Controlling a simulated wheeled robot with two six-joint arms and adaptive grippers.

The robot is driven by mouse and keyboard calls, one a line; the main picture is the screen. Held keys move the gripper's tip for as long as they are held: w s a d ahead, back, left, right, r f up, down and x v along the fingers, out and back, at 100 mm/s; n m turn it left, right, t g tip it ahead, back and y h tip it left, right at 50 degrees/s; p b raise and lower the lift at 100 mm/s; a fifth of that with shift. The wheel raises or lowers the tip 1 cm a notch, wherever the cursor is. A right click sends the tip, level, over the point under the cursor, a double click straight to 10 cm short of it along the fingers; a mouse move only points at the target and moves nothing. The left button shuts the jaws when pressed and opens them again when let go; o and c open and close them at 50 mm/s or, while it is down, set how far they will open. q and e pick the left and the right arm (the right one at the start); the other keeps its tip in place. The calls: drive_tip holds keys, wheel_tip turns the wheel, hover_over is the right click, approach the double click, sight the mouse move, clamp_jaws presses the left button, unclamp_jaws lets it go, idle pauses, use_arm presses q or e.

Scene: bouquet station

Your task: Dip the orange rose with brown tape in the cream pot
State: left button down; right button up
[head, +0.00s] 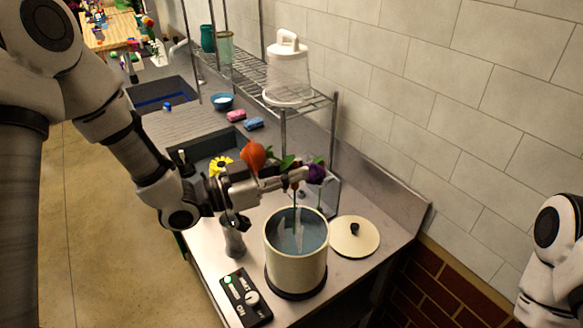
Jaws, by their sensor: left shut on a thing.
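The cream pot (296,267) stands on a black base on the steel counter, uncovered, with bluish liquid (300,236) inside. My left gripper (297,177) is above the pot's far rim and shut on the orange rose. The orange rose's bloom (253,156) shows just behind and above the gripper, with green leaves beside it. A thin stem runs down from the fingers over the pot opening, and its lower end appears to be in the pot. The brown tape cannot be made out clearly. My right gripper is out of view; only part of that arm shows at the right edge.
The cream lid (354,237) lies right of the pot. A control box (246,298) with a switch sits front left. A purple flower (316,173) and yellow flower (221,166) are behind.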

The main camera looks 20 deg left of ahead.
use_arm(q)
wheel_tip(320, 180, down, 8)
drive_tip(key=b, duration=0.6)
drive_tip(key=shift+s+a, duration=0.25)
drive_tip(key=shift+a, duration=0.05)
drive_tip(key=shift+r, duration=0.1)
idle(4.4)
wheel_tip(320, 180, up, 12)
drive_tip(key=p, duration=0.8)
drive_tip(key=shift+f+p, duration=0.2)
drive_tip(key=shift+p, duration=0.1)
idle(0.6)
